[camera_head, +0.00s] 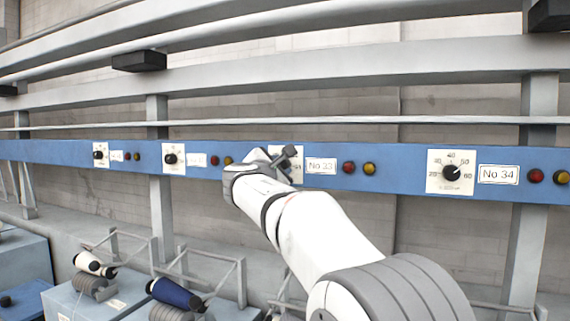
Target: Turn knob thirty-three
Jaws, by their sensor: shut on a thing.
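The label "No 33" (321,166) is on the blue rail, just right of a white dial plate (298,172). My gripper (284,157) is at this dial plate and covers most of it. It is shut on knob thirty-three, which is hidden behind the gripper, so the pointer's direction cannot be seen. My white arm reaches up to it from the lower right.
Knob 34 (451,173) is on its dial plate to the right, beside its label (497,174). Red (348,168) and yellow (369,169) buttons are right of the "No 33" label. More knobs (170,159) are at left.

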